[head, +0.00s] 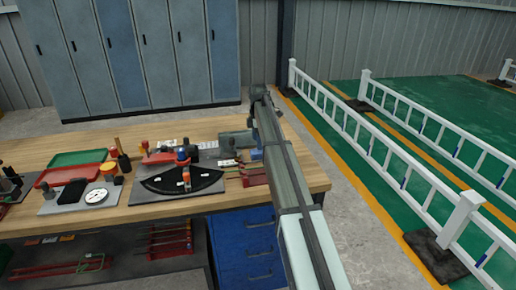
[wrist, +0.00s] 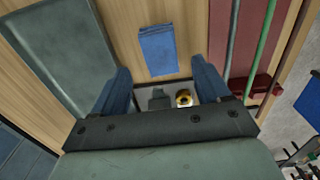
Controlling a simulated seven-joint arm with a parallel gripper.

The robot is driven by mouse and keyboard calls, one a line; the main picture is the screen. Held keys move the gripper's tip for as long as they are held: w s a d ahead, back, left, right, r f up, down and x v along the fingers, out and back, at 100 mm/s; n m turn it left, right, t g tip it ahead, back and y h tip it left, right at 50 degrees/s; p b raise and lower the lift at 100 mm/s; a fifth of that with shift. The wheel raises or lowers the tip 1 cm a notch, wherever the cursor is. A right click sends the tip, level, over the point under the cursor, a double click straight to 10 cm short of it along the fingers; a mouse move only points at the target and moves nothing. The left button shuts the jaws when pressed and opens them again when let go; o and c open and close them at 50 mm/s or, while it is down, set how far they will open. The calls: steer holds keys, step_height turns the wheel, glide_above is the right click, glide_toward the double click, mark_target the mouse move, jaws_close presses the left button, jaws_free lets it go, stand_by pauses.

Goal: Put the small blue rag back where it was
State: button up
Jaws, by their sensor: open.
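The small blue rag (wrist: 157,50) lies flat on the wooden bench top in the wrist view, just beyond my fingertips. My gripper (wrist: 160,72) is open, with one blue finger on each side and nothing held between them. The rag is roughly centred between the fingers in the picture and appears apart from them. In the head view my arm covers part of the bench's right end, and I cannot clearly make out the rag there.
In the wrist view, a grey-green panel (wrist: 55,45) lies left of the rag. A dark red holder (wrist: 255,87) with rods is at right. A yellow ring-shaped item (wrist: 184,98) shows between the fingers. The bench (head: 120,215) carries several tools; white railings (head: 400,160) stand right.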

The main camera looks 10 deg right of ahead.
step_height(320, 180, up, 6)
steer(key=shift+r, duration=0.2)
stand_by(1.4)
